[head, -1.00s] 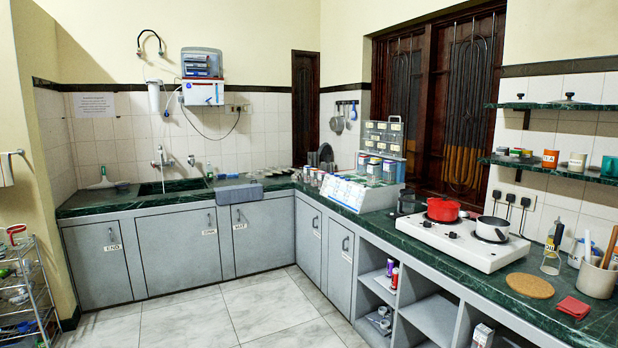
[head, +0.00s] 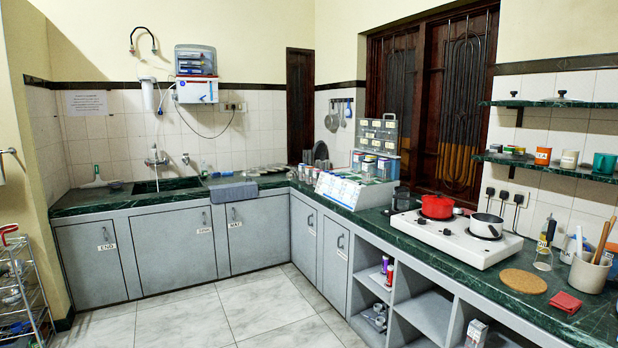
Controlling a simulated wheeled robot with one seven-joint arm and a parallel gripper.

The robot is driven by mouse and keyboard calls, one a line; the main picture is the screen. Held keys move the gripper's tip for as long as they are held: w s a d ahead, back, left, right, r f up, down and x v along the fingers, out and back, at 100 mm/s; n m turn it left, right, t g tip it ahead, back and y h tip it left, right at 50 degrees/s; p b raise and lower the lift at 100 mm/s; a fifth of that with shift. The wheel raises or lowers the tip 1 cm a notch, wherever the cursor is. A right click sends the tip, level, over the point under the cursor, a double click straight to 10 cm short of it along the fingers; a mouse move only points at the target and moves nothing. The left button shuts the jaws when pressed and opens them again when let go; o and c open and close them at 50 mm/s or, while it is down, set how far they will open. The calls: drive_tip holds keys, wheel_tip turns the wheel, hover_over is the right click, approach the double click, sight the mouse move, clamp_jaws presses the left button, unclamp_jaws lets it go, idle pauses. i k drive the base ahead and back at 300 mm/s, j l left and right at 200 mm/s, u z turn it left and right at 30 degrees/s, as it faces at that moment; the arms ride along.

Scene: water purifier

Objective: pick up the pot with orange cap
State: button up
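I cannot clearly make out a pot with an orange cap. A red pot (head: 437,207) and a white pan (head: 487,225) sit on the white stove (head: 456,241) on the right-hand counter. An orange cup (head: 543,156) stands on the lower green wall shelf. Small jars with coloured lids (head: 377,168) stand in the rack behind the stove, too small to tell their caps apart. My gripper is not in view.
Green counters run along the back and right walls; a cork mat (head: 523,281) and red cloth (head: 565,303) lie near the front right. A wire rack (head: 22,290) stands at the left. The tiled floor (head: 250,312) between is clear.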

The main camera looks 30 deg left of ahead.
sight(309, 169)
drive_tip(key=i+j+u, duration=0.75)
drive_tip(key=i, duration=0.15)
drive_tip(key=i+j+u, duration=0.1)
drive_tip(key=i+u, duration=0.45)
drive_tip(key=i, duration=3.65)
drive_tip(key=i+z, duration=0.35)
drive_tip(key=i, duration=0.2)
drive_tip(key=i+j+z, duration=0.2)
drive_tip(key=i+z, duration=0.15)
drive_tip(key=i, duration=0.15)
drive_tip(key=i+j+z, duration=0.35)
drive_tip(key=i, duration=0.15)
drive_tip(key=i+z, duration=0.2)
drive_tip(key=i, duration=0.3)
